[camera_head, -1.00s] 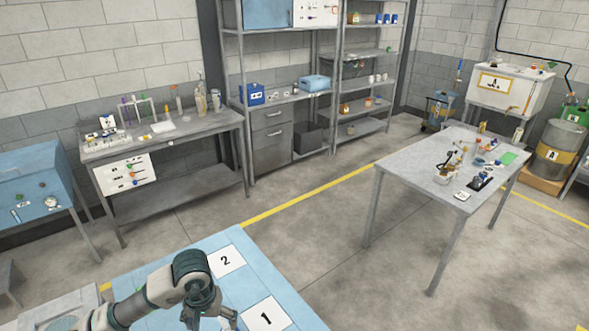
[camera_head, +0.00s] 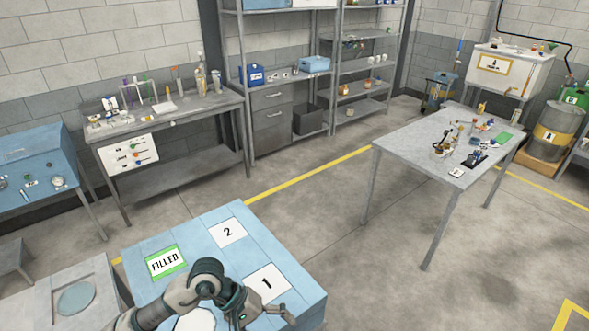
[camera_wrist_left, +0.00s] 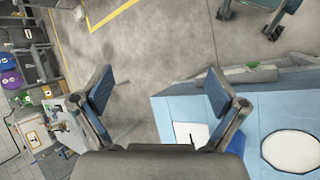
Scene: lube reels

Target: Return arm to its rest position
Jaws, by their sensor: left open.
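My left arm comes in at the bottom of the head view. Its gripper (camera_head: 268,314) is low over the front of the blue bench top (camera_head: 180,241), close to the card marked 1 (camera_head: 266,284). The blue bench (camera_wrist_left: 185,105) lies to the right there. My right gripper is in neither view.
The blue bench carries a card marked 2 (camera_head: 228,232), a green-edged FILLED card (camera_head: 166,262) and a white disc (camera_head: 196,321). A grey table (camera_head: 410,160) with small items stands at right. Open floor (camera_head: 330,240) lies between.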

